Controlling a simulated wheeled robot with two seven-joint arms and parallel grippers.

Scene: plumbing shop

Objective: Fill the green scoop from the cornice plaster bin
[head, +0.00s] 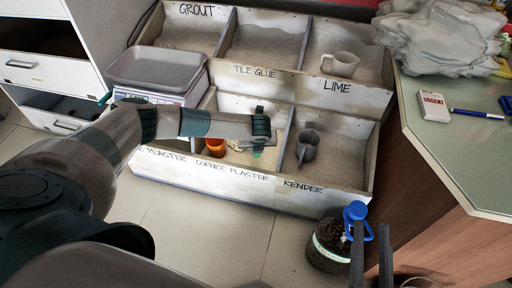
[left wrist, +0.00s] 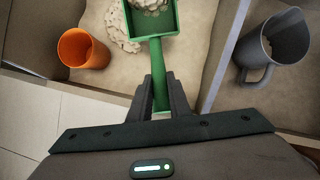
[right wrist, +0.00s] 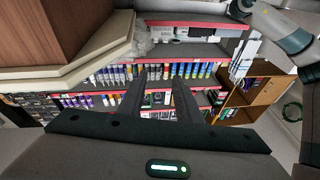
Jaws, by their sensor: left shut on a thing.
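My left gripper (left wrist: 159,98) is shut on the handle of the green scoop (left wrist: 163,50), which carries some pale plaster in its pan. In the head view the left gripper (head: 262,138) is over the cornice plaster bin (head: 235,183), and the arm hides much of that bin and of the scoop. Pale powder covers the bin floor, with a lumpy heap beside the scoop. An orange cup (head: 216,147) stands at the left of this bin. My right gripper (head: 370,255) is low at the right of the head view, its fingers apart, with nothing between them in the right wrist view (right wrist: 157,90).
A grey jug (head: 307,147) is in the render bin and a pale jug (head: 341,64) in the lime bin. A scale with a grey tray (head: 156,68) stands at the left.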

